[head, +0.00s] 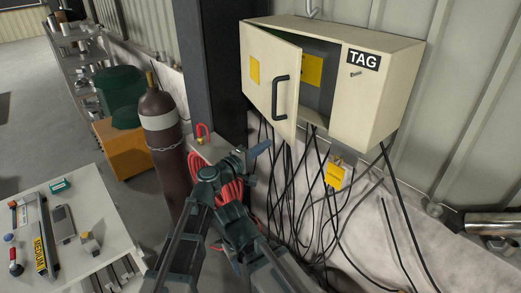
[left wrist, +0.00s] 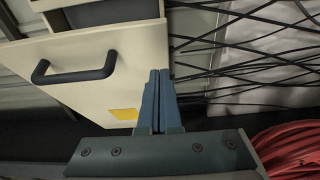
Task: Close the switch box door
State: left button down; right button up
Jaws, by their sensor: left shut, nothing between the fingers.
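The switch box (head: 375,95) is a cream metal cabinet on the wall, marked TAG. Its door (head: 262,82) stands partly open, hinged at the left, with its free right edge swung outward. The door bears a black handle (head: 281,96) near that edge and a yellow label. My left gripper (head: 262,148) is shut and empty, just below the door's lower edge. In the left wrist view its fingertips (left wrist: 157,75) overlap the door's edge (left wrist: 100,75), with the handle (left wrist: 75,68) off to the left. I cannot tell whether they touch. My right gripper is not in view.
Black cables (head: 315,185) hang below the box, near a small yellow-labelled box (head: 337,174). A red hose coil (left wrist: 288,150) lies close to the gripper. A brown gas cylinder (head: 161,140) stands left, by a dark column (head: 208,70). A tool-covered table (head: 95,210) is at lower left.

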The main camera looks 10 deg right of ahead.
pick_arm(q)
jog(key=shift+w+a+f, duration=0.1)
jog(key=shift+w+a, duration=0.1)
jog(key=shift+w, duration=0.1)
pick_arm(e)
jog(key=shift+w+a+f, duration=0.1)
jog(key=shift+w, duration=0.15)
pick_arm(q)
jog(key=shift+s+a, duration=0.1)
